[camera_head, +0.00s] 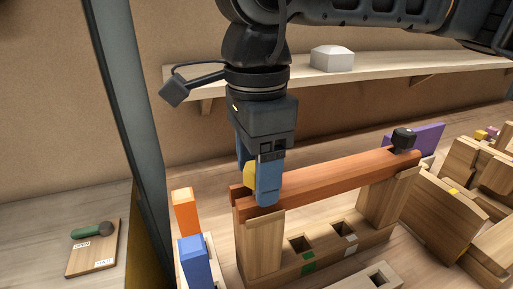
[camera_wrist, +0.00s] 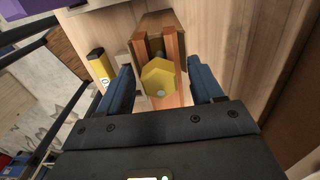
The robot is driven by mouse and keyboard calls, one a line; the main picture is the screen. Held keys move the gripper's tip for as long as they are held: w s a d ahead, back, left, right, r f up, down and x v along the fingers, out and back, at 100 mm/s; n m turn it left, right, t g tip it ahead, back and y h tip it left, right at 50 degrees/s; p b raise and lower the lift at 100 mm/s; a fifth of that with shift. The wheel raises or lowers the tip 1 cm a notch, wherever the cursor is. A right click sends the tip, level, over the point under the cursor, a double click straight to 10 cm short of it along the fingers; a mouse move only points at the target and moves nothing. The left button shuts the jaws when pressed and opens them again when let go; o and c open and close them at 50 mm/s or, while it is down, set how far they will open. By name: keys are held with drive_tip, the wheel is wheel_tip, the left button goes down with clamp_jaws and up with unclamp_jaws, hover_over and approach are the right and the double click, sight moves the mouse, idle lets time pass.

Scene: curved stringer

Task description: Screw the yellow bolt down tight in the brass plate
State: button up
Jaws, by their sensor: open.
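The yellow bolt (camera_wrist: 158,77) has a large faceted head with a pale round spot. In the wrist view it sits between the two blue fingers of my gripper (camera_wrist: 161,72), which are open with a gap on each side. In the head view my gripper (camera_head: 262,188) points down over the near left end of the reddish-brown beam, and a bit of the yellow bolt (camera_head: 249,175) shows beside a finger. The brass plate cannot be made out. How deep the bolt sits is hidden.
The reddish-brown beam (camera_head: 330,178) rests on two wooden posts, with a black block (camera_head: 404,138) at its far end. Orange (camera_head: 186,215) and blue (camera_head: 195,262) blocks stand close at left. Wooden pieces (camera_head: 455,215) crowd the right. A shelf (camera_head: 380,70) runs behind.

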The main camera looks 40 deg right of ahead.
drive_tip(key=shift+f, duration=0.1)
drive_tip(key=c, duration=1.2)
drive_tip(key=shift+f+m+b, duration=0.4)
drive_tip(key=shift+m+b, duration=0.4)
drive_tip(key=shift+b, duration=0.35)
drive_tip(key=shift+m+b, duration=0.7)
drive_tip(key=m+b, duration=0.3)
drive_tip(key=shift+f+m, duration=0.15)
drive_tip(key=shift+m, duration=0.25)
drive_tip(key=shift+s+r+m+b, duration=0.1)
drive_tip(key=shift+r+m+b, duration=0.15)
drive_tip(key=shift+m, duration=0.35)
